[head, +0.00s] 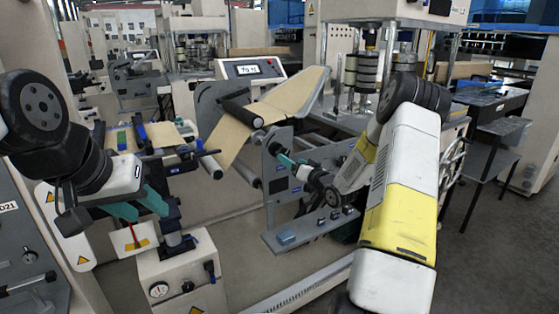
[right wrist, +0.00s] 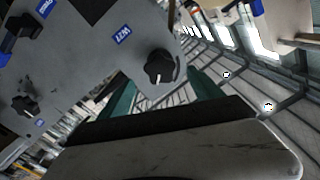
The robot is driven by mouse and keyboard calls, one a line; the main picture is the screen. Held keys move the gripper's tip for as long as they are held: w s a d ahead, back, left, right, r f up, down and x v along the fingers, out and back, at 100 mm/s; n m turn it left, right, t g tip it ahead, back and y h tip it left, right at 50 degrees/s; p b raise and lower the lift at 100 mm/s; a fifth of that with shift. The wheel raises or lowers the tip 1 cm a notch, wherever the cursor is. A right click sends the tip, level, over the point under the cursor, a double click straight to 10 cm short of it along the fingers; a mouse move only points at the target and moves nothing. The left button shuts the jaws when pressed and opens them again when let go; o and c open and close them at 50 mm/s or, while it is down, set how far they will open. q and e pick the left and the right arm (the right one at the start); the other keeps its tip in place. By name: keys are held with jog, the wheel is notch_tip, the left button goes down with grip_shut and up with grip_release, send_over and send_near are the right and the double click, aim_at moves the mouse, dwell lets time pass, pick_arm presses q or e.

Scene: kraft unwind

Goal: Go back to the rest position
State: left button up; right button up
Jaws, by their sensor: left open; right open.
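My right gripper (head: 284,157) is in front of the grey side plate of the unwind stand (head: 277,190) in the head view. Its teal fingers are apart. In the right wrist view the right gripper (right wrist: 163,88) has a black knob (right wrist: 160,67) on the grey plate showing between its fingers; I cannot tell whether they touch it. My left gripper (head: 150,207) has teal fingers apart, at the left above a cream box (head: 180,268) with a gauge. I see nothing held in either gripper. Brown kraft paper (head: 238,135) runs over the stand's rollers.
A display panel (head: 250,69) stands behind the paper. A grey shelf with small switches (head: 285,237) juts out below my right gripper. A press with black cylinders (head: 363,72) stands behind my right arm. Open floor (head: 490,250) lies at the right.

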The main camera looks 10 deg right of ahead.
jog(key=shift+a+r, duration=0.1)
jog(key=shift+r, duration=0.3)
jog(key=s+a+r+n+g+h, duration=0.15)
jog(key=s+r+g+h, duration=0.4)
jog(key=s+r, duration=0.8)
jog(key=s+a+g, duration=0.2)
jog(key=s+a, duration=0.1)
jog(key=s, duration=1.1)
jog(key=s+a+r+g+y, duration=0.1)
jog(key=s+a+g, duration=0.2)
jog(key=s, duration=1.1)
jog(key=shift+s+a, duration=0.2)
jog(key=shift+a, duration=0.35)
jog(key=shift+y, duration=0.25)
